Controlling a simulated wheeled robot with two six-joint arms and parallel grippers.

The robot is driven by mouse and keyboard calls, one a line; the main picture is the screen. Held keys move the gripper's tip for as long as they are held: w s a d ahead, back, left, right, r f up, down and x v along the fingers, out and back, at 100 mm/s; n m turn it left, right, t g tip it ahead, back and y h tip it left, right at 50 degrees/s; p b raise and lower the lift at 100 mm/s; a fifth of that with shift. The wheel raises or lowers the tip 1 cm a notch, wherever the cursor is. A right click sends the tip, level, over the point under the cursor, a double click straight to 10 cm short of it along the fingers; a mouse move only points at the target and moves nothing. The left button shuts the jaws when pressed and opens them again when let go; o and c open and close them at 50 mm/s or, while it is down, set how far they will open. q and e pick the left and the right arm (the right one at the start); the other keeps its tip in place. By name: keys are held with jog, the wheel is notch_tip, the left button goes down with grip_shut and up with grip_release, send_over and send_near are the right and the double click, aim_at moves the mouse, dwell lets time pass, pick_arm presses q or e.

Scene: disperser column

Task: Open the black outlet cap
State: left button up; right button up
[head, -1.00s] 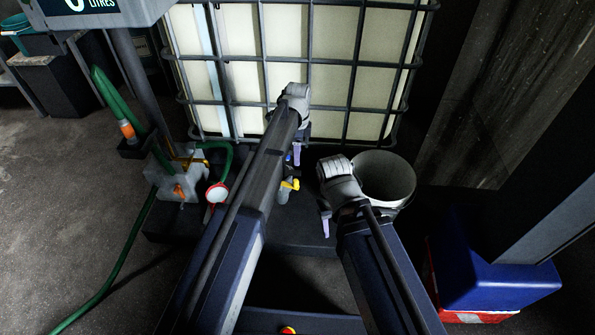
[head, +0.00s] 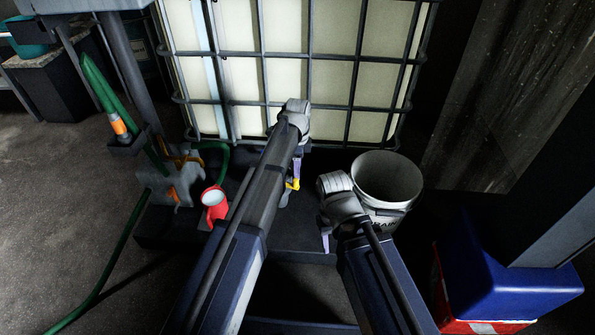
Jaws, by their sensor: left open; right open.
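The black outlet cap cannot be made out; my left arm covers most of the tank outlet. A small yellow valve handle (head: 293,184) shows just below my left gripper (head: 297,167). That gripper is open and points down in front of the caged tank (head: 290,75), at its lower edge. I cannot tell whether its fingers touch the valve. My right gripper (head: 326,241) is open, lower and to the right, pointing down in front of the white bucket. I see nothing between its fingers.
A white bucket (head: 386,180) stands right of the outlet. A red cup (head: 214,204) and a pale box-like unit with a green hose (head: 108,275) are at the left. A blue and red box (head: 505,285) is at the lower right. Open floor lies left.

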pick_arm(q)
jog(key=shift+c, duration=0.2)
grip_shut()
dwell(1.1)
